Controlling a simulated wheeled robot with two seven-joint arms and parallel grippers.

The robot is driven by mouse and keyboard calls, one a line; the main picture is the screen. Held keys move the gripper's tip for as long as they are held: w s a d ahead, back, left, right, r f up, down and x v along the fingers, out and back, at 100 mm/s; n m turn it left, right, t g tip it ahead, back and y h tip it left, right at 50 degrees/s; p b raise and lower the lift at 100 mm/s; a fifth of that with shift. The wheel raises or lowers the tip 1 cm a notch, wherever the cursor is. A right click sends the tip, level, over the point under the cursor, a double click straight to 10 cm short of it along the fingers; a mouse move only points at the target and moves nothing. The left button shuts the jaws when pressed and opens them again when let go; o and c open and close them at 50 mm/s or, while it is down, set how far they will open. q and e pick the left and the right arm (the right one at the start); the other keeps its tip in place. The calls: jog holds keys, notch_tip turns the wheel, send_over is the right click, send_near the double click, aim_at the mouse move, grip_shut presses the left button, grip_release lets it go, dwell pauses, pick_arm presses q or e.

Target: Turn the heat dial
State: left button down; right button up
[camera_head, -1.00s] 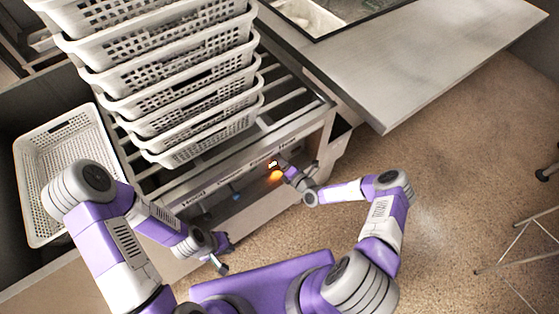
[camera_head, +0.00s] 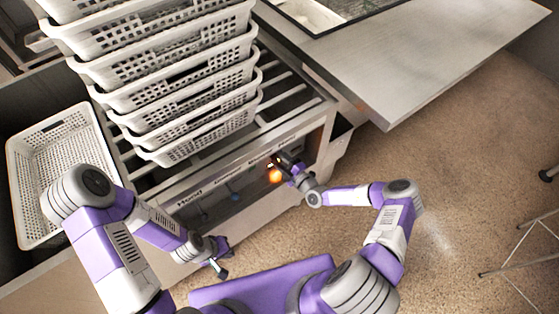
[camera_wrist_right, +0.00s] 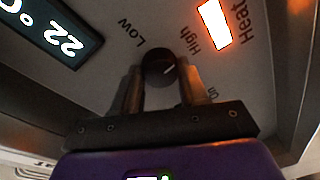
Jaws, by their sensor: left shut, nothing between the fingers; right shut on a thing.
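The heat dial (camera_wrist_right: 160,68) is a round black knob with a pale pointer line, centred in the right wrist view. The line points to the upper right, on the side of the "High" label. My right gripper (camera_wrist_right: 159,84) is shut on the dial, one finger on each side. In the head view my right gripper (camera_head: 283,160) is at the right end of the machine's front panel and hides the dial. My left gripper (camera_head: 220,270) is shut and empty, low in front of the machine and apart from it.
A lit lamp (camera_wrist_right: 214,24) beside "Heat" glows orange around it. A display (camera_wrist_right: 48,32) reads 22 °C. Several white perforated baskets (camera_head: 190,75) are stacked on the machine's rails. Another basket (camera_head: 28,200) is at left. A metal table (camera_head: 455,65) is at right; open floor lies below it.

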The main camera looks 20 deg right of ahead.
jog(key=shift+f+m, duration=0.1)
jog(key=shift+m, duration=0.5)
jog(key=o, duration=1.1)
jog(key=shift+c, duration=0.2)
jog(key=shift+s, duration=0.1)
jog(key=p+v, duration=0.1)
jog(key=v, duration=0.6)
jog(key=shift+s, duration=0.15)
